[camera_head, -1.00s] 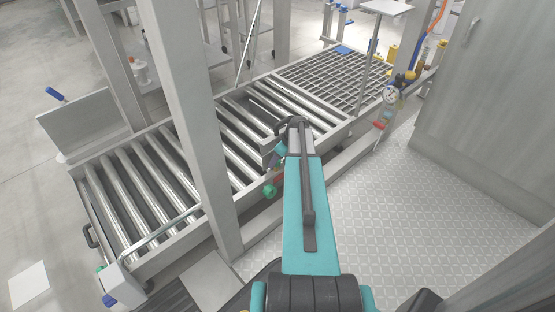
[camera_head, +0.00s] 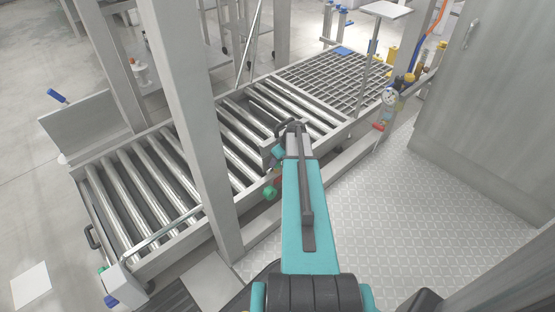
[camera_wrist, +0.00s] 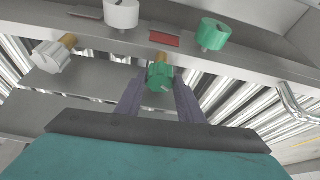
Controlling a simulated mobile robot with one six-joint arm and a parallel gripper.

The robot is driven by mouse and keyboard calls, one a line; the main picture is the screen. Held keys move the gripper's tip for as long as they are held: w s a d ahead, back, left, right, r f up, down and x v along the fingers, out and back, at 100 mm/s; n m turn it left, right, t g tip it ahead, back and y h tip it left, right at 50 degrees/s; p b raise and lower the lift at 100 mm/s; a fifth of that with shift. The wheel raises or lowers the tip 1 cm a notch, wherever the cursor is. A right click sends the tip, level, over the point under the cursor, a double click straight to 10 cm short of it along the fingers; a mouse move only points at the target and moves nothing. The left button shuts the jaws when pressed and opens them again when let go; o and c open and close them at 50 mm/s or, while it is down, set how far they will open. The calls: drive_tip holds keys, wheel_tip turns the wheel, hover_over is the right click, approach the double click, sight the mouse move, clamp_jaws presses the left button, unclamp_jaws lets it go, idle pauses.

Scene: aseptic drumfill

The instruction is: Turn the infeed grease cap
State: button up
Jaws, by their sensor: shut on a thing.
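A green ribbed cap (camera_wrist: 160,78) on a brass stem sits between the two fingers of my gripper (camera_wrist: 159,84) in the wrist view. The gripper is shut on this cap. A white ribbed cap (camera_wrist: 50,57) on a similar brass stem stands to the left, apart from the gripper. No readable label shows which cap is the infeed one. In the head view my arm reaches to the conveyor's near side rail, and the wrist hides the gripped cap. A green part (camera_head: 270,192) shows just left of my arm there.
A white cylinder (camera_wrist: 121,14), a green cylinder (camera_wrist: 213,34) and a red plate (camera_wrist: 164,39) are on the rail close to the gripper. A grey post (camera_head: 190,120) stands left of my arm. Steel rollers (camera_head: 130,195) lie beyond; patterned floor (camera_head: 400,200) is clear at right.

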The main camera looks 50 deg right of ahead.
drive_tip(key=m+p, duration=0.1)
drive_tip(key=m, duration=0.1)
drive_tip(key=m+h+p, duration=0.1)
drive_tip(key=shift+a+r+m+p, duration=0.15)
drive_tip(key=shift+m+p, duration=0.25)
drive_tip(key=shift+w+m+g+h+p, duration=0.1)
drive_tip(key=shift+m+g+h+p, duration=0.3)
drive_tip(key=shift+m+h+p, duration=0.75)
drive_tip(key=shift+m+y, duration=0.35)
drive_tip(key=shift+m, duration=0.1)
drive_tip(key=o, duration=1)
drive_tip(key=shift+a, duration=0.1)
drive_tip(key=shift+o, duration=0.2)
drive_tip(key=shift+f+n+y+b, duration=0.25)
drive_tip(key=shift+n+y+b, duration=0.05)
drive_tip(key=shift+n+b, duration=0.55)
